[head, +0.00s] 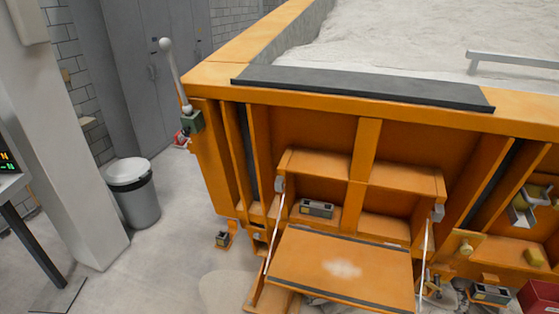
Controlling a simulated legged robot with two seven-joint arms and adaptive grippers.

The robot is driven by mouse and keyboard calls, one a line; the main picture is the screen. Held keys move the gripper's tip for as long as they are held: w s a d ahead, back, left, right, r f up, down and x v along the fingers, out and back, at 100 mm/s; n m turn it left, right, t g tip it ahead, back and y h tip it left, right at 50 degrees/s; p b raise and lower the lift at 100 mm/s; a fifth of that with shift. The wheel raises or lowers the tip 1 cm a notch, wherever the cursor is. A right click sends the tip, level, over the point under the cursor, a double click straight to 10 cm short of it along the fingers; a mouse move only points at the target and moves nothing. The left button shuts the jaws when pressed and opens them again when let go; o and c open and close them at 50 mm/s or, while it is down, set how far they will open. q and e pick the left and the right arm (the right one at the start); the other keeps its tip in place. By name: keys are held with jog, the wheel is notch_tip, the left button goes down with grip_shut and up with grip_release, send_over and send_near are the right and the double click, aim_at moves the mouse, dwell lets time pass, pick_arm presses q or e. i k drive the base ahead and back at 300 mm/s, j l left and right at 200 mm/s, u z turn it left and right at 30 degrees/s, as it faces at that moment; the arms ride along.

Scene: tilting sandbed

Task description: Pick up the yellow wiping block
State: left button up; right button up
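I cannot clearly pick out the yellow wiping block. Small yellowish pieces (522,201) sit in and beside a grey holder in a recess of the orange sandbed frame at the right edge, and I cannot tell whether one is the block. A grey, dark-faced block-like object (317,209) lies in the left compartment of the open orange shelf. The shelf's fold-down flap (335,255) hangs open on two pale straps and has a pale sandy patch on it. Neither of my grippers is in view.
The orange sandbed (400,122) fills the middle and right, with pale sand (410,35) on top. A lever (174,72) stands at its left corner. A grey bin (135,195) and pillar are at left. A red box (540,297) is at lower right. Floor between bin and sandbed is mostly clear.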

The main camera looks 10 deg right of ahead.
aim_at(533, 257)
jog(key=z, duration=2.35)
